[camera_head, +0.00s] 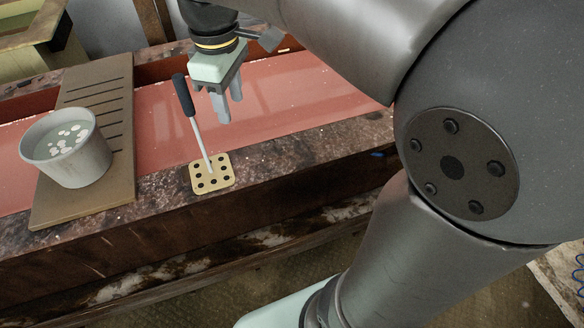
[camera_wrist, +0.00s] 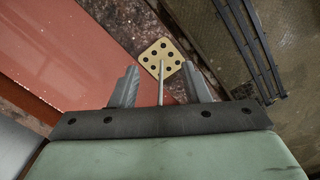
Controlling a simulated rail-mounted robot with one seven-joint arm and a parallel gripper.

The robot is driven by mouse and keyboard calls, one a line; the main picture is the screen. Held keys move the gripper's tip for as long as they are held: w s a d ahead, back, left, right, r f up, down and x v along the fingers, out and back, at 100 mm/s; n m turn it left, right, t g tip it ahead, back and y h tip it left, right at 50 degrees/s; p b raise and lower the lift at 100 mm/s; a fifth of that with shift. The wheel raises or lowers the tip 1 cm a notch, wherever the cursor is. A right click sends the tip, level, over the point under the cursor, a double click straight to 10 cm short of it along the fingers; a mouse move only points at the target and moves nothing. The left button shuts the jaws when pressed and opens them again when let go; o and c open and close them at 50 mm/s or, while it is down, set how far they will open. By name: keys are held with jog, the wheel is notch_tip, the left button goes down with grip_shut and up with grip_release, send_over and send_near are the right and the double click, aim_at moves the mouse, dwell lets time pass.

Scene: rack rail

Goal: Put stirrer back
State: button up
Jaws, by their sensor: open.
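The stirrer (camera_head: 196,122) has a black handle and a thin pale shaft. It stands tilted, its lower end at the tan block with several dark holes (camera_head: 226,173); I cannot tell whether it sits in a hole. My gripper (camera_head: 229,100) is open and empty, pointing down, to the right of the black handle in the head view and apart from it. In the wrist view the shaft (camera_wrist: 161,84) shows between the two fingers of my gripper (camera_wrist: 164,82), running to the holed block (camera_wrist: 150,47). The handle is hidden there.
A grey pot (camera_head: 83,162) with liquid and white pieces stands on a slotted brown board (camera_head: 112,190) at left. A reddish recessed surface (camera_head: 300,98) lies behind the dark stone ledge (camera_head: 300,148) that bears the block. A crate (camera_head: 28,40) is at upper left.

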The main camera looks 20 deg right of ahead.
jog(key=s+d+f+m, duration=0.3)
jog(key=s+f+m, duration=0.2)
jog(key=s+f, duration=0.2)
jog(key=s+d+f+m, duration=0.3)
jog(key=s+f+m, duration=0.2)
jog(key=s+f, duration=0.2)
jog(key=shift+s+f, duration=0.2)
jog(key=shift+f, duration=0.45)
jog(key=shift+d, duration=0.1)
